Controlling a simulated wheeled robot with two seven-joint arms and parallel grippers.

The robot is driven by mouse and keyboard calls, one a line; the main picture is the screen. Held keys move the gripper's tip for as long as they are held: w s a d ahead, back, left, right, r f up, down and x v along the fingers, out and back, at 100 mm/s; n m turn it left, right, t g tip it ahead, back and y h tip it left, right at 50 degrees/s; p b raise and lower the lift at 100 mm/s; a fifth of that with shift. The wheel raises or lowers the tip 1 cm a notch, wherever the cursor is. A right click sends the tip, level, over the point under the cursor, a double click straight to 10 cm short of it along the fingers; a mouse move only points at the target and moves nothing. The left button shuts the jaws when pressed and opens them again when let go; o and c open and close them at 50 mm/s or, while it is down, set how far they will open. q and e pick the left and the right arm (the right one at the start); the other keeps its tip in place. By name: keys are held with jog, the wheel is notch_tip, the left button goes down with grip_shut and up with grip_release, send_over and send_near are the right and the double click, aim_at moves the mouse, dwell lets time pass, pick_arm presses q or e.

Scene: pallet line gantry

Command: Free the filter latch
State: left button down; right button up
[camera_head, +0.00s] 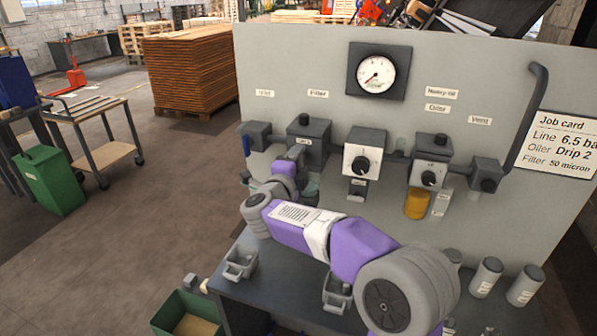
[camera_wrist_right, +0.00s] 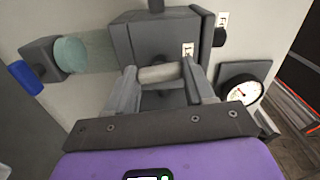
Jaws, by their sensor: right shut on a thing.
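The filter unit (camera_head: 316,129) is a dark grey block with a knob on top, mounted on the grey panel under a small label. In the right wrist view the filter block (camera_wrist_right: 150,42) fills the upper middle, with a small white tag on it. My right gripper (camera_head: 298,155) is at the front of the filter. In the wrist view its two fingers (camera_wrist_right: 161,82) are shut on a short pale grey bar (camera_wrist_right: 160,73), which looks like the filter latch. The fingers hide the bar's ends. In the head view my gripper and wrist cover most of the filter's lower part. My left gripper is out of view.
The inlet valve (camera_head: 257,134) is left of the filter; the regulator (camera_head: 363,151), oiler (camera_head: 432,173) and vent (camera_head: 486,174) are to the right. A gauge (camera_head: 378,72) and job card (camera_head: 553,142) are on the panel.

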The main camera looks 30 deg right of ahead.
jog(key=shift+m+b, duration=0.55)
jog(key=shift+m, duration=0.05)
jog(key=o, duration=1)
jog(key=shift+o, duration=0.2)
jog(key=v, duration=0.7)
jog(key=shift+s+a, duration=0.2)
jog(key=shift+s, duration=0.05)
